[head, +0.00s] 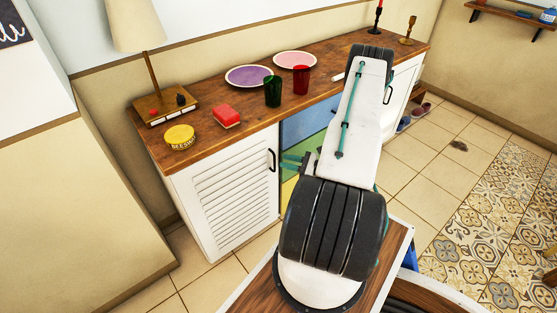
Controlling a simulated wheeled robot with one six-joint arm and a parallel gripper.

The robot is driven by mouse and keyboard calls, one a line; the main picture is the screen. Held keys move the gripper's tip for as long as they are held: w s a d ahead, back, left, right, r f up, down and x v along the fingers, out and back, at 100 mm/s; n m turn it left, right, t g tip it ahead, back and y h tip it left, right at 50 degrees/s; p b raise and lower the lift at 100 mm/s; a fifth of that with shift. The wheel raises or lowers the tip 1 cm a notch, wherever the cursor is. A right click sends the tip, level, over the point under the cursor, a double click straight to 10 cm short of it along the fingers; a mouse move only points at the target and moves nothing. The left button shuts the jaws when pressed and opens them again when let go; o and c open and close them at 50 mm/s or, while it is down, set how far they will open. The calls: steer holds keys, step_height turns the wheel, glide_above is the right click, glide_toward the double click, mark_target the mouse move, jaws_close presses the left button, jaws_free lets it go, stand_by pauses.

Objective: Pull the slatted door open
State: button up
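The white slatted door (228,195) is at the left end of the wooden-topped cabinet and looks shut, flush with the front. Its black upright handle (272,160) is near the door's right edge. My gripper (289,163) shows only in part, as small teal and dark pieces just right of the handle, at about the handle's height in the picture. My arm hides the rest of it. I see a small gap between these pieces and the handle. Whether the fingers are open or shut is unclear.
On the cabinet top (215,98) stand a lamp (150,75), a yellow tin (180,136), a red box (226,116), two cups and two plates. Coloured panels (305,122) lie right of the door. Tiled floor (190,275) before the door looks clear.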

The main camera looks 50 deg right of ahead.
steer(key=shift+x, duration=2.1)
